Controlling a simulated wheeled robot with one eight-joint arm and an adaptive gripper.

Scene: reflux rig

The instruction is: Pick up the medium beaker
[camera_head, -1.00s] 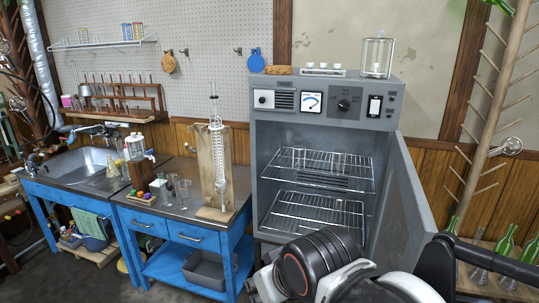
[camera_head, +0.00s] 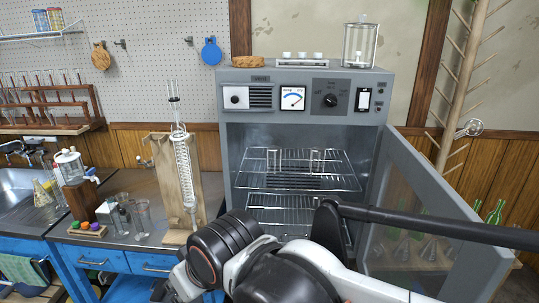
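Several clear glass vessels (camera_head: 143,214) stand close together on the metal top of the blue bench, left of the wooden condenser stand. Two more small glass vessels, one at the left (camera_head: 273,160) and one at the right (camera_head: 316,161), stand on the upper rack of the open oven. I cannot tell which of these is the medium beaker. My arm fills the lower middle of the view, in front of the oven and bench. Its gripper fingers cannot be made out, so I cannot see whether they are open or hold anything.
The grey oven (camera_head: 236,150) is open, its door (camera_head: 425,215) swung out to the right. The wooden condenser stand (camera_head: 208,190) stands at the bench's right end. A block with coloured knobs (camera_head: 88,230) sits left of the glassware. A sink (camera_head: 15,190) is at far left.

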